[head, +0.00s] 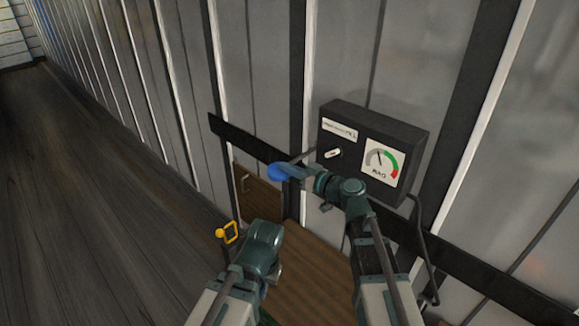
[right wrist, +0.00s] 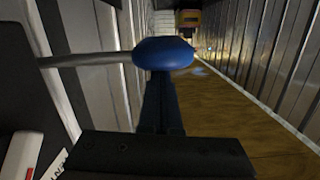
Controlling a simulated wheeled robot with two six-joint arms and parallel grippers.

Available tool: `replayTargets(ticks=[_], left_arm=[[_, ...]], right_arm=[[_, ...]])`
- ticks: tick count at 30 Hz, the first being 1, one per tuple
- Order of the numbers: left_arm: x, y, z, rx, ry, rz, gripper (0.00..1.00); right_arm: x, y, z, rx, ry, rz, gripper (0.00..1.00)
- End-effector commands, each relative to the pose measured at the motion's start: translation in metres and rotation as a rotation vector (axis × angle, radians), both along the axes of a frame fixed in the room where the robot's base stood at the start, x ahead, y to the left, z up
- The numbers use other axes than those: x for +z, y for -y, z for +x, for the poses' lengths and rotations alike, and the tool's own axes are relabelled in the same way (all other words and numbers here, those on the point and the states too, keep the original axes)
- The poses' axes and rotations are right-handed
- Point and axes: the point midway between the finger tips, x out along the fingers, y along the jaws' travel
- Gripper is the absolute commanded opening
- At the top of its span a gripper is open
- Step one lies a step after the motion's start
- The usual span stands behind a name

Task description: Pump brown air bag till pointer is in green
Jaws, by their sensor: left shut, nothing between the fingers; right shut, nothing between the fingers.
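A black box (head: 340,125) on the wall carries a round gauge (head: 381,160). Its pointer leans up and left, in the grey part, left of the green band. A grey lever (right wrist: 85,60) ends in a blue knob (head: 277,173), which also shows in the right wrist view (right wrist: 163,53). My right gripper (head: 298,174) is shut and empty with its tips at the knob; contact is unclear. My left gripper (head: 271,262) is shut and empty, low in the head view, its fingers mostly hidden. Brown surfaces show low by the wall (head: 258,196) and below my arms (head: 315,268); which is the air bag is unclear.
A yellow loop handle (head: 231,232) stands left of my left gripper. A black rail (head: 242,136) runs along the ribbed wall, and a dark hose (head: 429,250) hangs from the box's right. Open wooden floor (head: 80,210) lies at the left.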

Motion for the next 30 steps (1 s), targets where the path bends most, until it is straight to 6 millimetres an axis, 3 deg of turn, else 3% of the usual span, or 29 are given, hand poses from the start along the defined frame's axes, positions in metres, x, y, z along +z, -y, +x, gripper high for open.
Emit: replayTargets(ticks=[3,18,23,30], left_arm=[[-0.014,0.000,0.000,-0.003,0.000,0.001,0.00],[-0.013,0.000,0.000,-0.003,0.000,0.001,0.00],[0.000,0.000,0.000,-0.001,0.000,0.000,0.00],[0.039,0.000,0.000,0.007,0.000,-0.001,0.00]], right_arm=[[-0.014,-0.001,-0.001,0.000,0.001,-0.002,0.00],[-0.015,-0.002,-0.003,0.005,-0.002,-0.006,0.00],[-0.001,-0.004,-0.004,0.005,-0.001,-0.003,0.00],[0.040,-0.008,-0.004,0.000,0.001,0.006,0.00]])
